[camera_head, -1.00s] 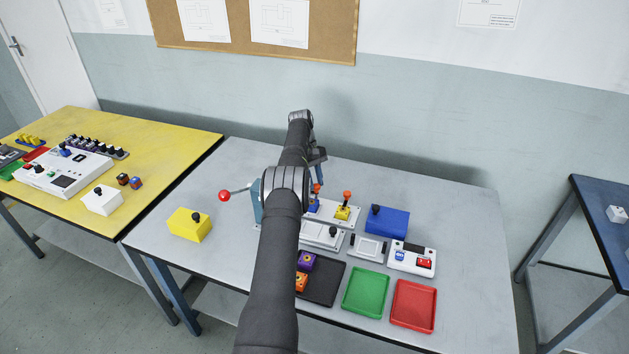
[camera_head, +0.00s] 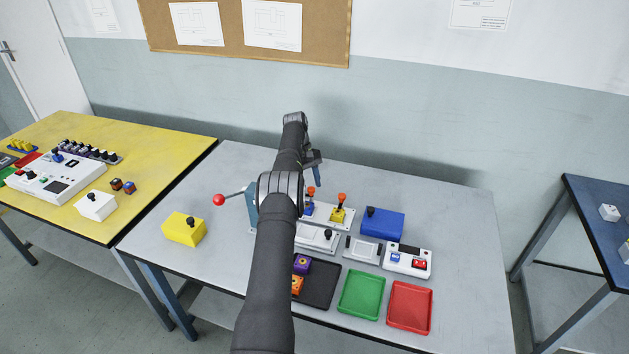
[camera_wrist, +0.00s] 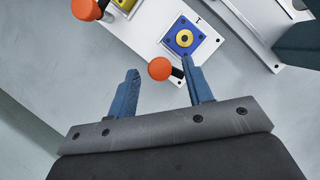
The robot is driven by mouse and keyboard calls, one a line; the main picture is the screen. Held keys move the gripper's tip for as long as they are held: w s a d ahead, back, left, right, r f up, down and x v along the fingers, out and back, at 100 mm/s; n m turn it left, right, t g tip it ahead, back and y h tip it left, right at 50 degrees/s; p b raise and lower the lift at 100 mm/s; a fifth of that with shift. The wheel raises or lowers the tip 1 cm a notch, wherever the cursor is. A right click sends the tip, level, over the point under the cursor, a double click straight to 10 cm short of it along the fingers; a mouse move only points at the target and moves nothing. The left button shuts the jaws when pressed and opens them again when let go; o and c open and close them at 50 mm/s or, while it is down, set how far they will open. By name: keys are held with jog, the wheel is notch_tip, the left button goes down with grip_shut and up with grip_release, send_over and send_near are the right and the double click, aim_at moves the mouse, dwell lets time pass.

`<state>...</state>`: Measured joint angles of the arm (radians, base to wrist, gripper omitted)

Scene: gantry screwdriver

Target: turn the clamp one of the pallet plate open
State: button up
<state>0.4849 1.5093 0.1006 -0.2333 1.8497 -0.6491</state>
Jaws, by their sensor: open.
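The white pallet plate (camera_head: 324,221) carries a blue block (camera_head: 308,209) and a yellow block (camera_head: 337,215), each beside an upright orange-knobbed lever. Clamp one (camera_wrist: 160,68), an orange knob on a dark stem, stands by the blue block with a yellow ring (camera_wrist: 184,38), near a "1" mark. My gripper (camera_wrist: 160,66) is open, with its two blue fingers on either side of that knob in the wrist view. The stem partly passes behind the right finger; I cannot tell whether they touch. The second orange knob (camera_wrist: 86,9) is left of my fingers. In the head view, my gripper (camera_head: 315,174) is above and behind the plate.
A red-balled lever (camera_head: 219,200) sticks out at left. A blue box (camera_head: 382,222), a switch box (camera_head: 407,260), a green tray (camera_head: 361,295) and a red tray (camera_head: 410,307) lie right and front. A yellow box (camera_head: 184,228) stands left, with bare table around it.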

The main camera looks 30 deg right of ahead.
notch_tip(320, 180, up, 4)
jog(key=s+d+r, duration=0.5)
jog(key=s+r, duration=0.2)
jog(key=s, duration=0.3)
jog(key=shift+s+d, duration=0.15)
jog(key=shift+d, duration=0.15)
jog(key=shift+f, duration=0.1)
jog(key=w+a+r+m+t+y, duration=0.1)
jog(key=w+a+m+t, duration=0.1)
jog(key=a+t, duration=1)
jog(key=s+d+m+t+h, duration=0.1)
jog(key=s+d+m+h, duration=0.2)
jog(key=s, duration=0.3)
jog(key=x, duration=1.7)
jog(key=shift+w+a, duration=0.25)
